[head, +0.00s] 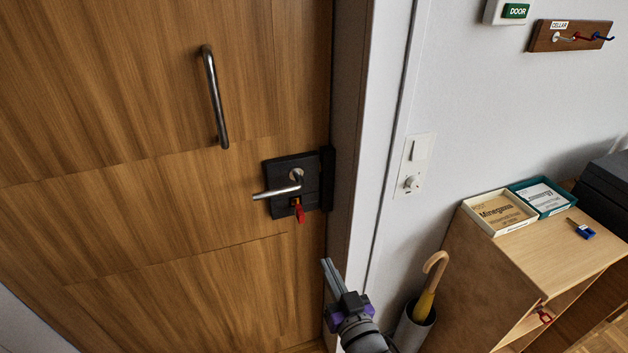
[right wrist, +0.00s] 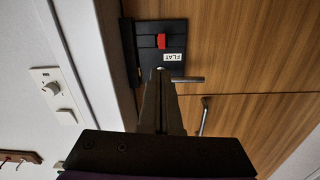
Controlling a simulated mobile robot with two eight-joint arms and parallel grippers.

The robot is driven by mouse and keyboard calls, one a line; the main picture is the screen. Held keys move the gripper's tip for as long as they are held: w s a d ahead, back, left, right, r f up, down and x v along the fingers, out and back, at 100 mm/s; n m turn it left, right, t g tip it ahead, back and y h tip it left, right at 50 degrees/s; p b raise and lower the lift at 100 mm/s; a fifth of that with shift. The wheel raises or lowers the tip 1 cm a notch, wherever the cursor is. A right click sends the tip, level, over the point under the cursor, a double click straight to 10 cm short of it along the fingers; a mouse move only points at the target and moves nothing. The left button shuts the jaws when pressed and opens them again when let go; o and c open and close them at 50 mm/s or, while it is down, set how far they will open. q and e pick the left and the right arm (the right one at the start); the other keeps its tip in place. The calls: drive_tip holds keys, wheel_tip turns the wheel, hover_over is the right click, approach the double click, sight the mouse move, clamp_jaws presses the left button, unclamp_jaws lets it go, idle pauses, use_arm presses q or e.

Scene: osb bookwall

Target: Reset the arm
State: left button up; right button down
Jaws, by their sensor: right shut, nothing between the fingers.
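My right gripper (head: 329,265) is in the lower middle of the head view, in front of the door frame. Its fingers are together and empty, pointing up and slightly left. In the right wrist view the closed fingers (right wrist: 160,80) point toward the black lock plate (right wrist: 148,70), overlapping its lower edge in the picture. In the head view the lock plate (head: 283,165) is on the wooden door, with a metal lever handle (head: 277,192) and a red key (head: 299,212) below it. The gripper appears clear of the key. My left gripper is not in view.
Right of the door frame are a switch plate (head: 414,165) and a key rack (head: 568,37). An umbrella (head: 427,295) stands in a holder (head: 411,330) close to my right arm. A wooden shelf (head: 560,250) bears two trays and a blue key (head: 583,230).

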drive_tip(key=s+d+m+g+h+p, duration=0.2)
drive_tip(key=s+d+g+h+p, duration=0.4)
drive_tip(key=d, duration=0.4)
drive_tip(key=s+d+g+p, duration=0.3)
drive_tip(key=s+g+p, duration=0.1)
drive_tip(key=s, duration=0.7)
drive_tip(key=shift+d+f+g+p, duration=0.2)
drive_tip(key=shift+f+g+p, duration=0.2)
drive_tip(key=shift+g, duration=0.4)
drive_tip(key=shift+w+r, duration=0.1)
drive_tip(key=shift+r, duration=0.05)
